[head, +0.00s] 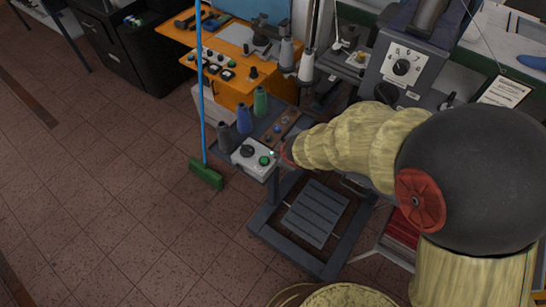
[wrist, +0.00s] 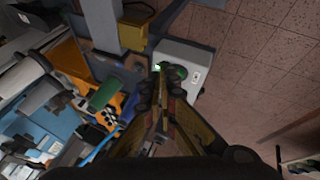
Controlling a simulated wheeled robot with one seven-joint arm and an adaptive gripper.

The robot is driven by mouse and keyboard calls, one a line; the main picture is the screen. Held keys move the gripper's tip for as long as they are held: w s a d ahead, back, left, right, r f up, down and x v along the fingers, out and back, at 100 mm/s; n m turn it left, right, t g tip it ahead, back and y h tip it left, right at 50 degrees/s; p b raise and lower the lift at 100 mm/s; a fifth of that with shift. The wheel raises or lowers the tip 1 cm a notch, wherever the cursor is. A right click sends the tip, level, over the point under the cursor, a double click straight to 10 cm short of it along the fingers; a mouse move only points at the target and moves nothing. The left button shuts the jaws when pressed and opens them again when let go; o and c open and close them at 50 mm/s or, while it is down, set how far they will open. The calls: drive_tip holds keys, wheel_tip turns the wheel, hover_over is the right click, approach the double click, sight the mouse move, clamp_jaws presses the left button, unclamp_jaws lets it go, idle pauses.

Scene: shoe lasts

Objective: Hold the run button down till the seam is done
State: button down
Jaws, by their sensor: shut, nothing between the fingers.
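A pale grey control box (head: 253,165) sits at the front edge of a dark shelf in the head view. It carries a black knob (head: 247,151) and a green button (head: 264,160). A small lit green spot shows beside the button in the wrist view. My gripper (head: 286,152) is shut and empty, just right of the box. In the wrist view my gripper (wrist: 167,76) has its fingertips over the box (wrist: 184,52), at the green button (wrist: 180,72), partly covering it. I cannot tell whether they touch it. The seam is not visible.
Grey, blue (head: 243,119) and green thread spools stand on the shelf behind the box. A green broom (head: 206,176) with a blue handle stands left of it. A grey foot pedal (head: 315,213) lies below. A machine with a dial (head: 401,67) stands behind my arm. Floor at left is clear.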

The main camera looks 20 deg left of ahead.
sight(263, 161)
drive_tip(key=w+a+r+n+y, duration=0.1)
drive_tip(key=a+r+n+y, duration=0.2)
drive_tip(key=a, duration=0.4)
drive_tip(key=shift+a+r+y, duration=0.2)
drive_tip(key=shift+r+y, duration=0.3)
drive_tip(key=shift+r, duration=0.15)
drive_tip(key=shift+f, duration=0.15)
wheel_tip(263, 161, down, 8)
drive_tip(key=b, duration=0.8)
drive_tip(key=shift+f+b, duration=0.25)
drive_tip(key=shift+b, duration=0.15)
drive_tip(key=shift+f, duration=0.15)
drive_tip(key=shift+f, duration=0.3)
